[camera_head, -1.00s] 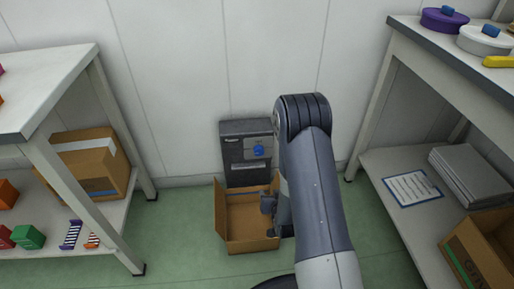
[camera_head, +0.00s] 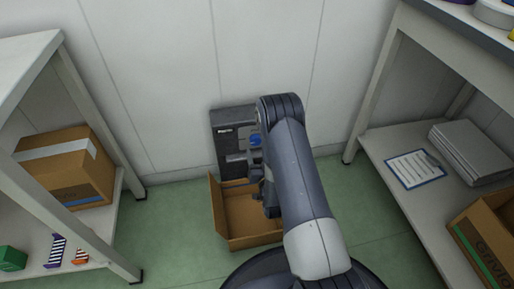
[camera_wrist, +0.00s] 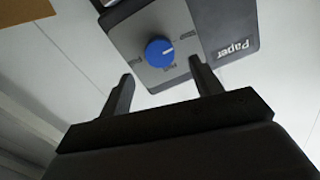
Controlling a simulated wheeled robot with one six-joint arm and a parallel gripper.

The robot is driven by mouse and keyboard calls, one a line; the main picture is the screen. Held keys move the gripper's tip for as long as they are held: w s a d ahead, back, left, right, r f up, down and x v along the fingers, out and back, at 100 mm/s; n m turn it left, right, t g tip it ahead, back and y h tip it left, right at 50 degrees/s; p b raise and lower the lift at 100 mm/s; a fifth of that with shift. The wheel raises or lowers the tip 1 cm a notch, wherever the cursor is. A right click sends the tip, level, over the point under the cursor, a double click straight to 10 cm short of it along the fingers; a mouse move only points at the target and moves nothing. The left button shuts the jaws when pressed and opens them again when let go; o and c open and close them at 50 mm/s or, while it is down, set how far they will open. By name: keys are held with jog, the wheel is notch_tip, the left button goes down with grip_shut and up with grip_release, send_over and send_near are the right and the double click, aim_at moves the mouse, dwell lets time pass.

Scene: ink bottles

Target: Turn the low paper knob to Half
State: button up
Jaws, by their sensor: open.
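The paper knob (camera_wrist: 160,52) is a round blue dial with a pale pointer mark, on a grey plate of a dark box labelled "Paper" (camera_wrist: 235,28). In the head view the knob (camera_head: 255,140) is partly hidden by my arm, on the dark box (camera_head: 228,160) low against the wall. In the head view my gripper (camera_head: 250,170) is in front of the box, partly hidden by my arm.
An open cardboard box (camera_head: 232,240) stands on the green floor before the dark box, below my gripper. A shelf unit with a carton (camera_head: 65,170) is at left. A shelf at right holds a clipboard (camera_head: 414,169) and stacked paper (camera_head: 470,152).

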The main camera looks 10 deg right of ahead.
aim_at(256, 142)
jog(key=w+b, duration=0.1)
jog(key=w, duration=0.4)
jog(key=c, duration=1)
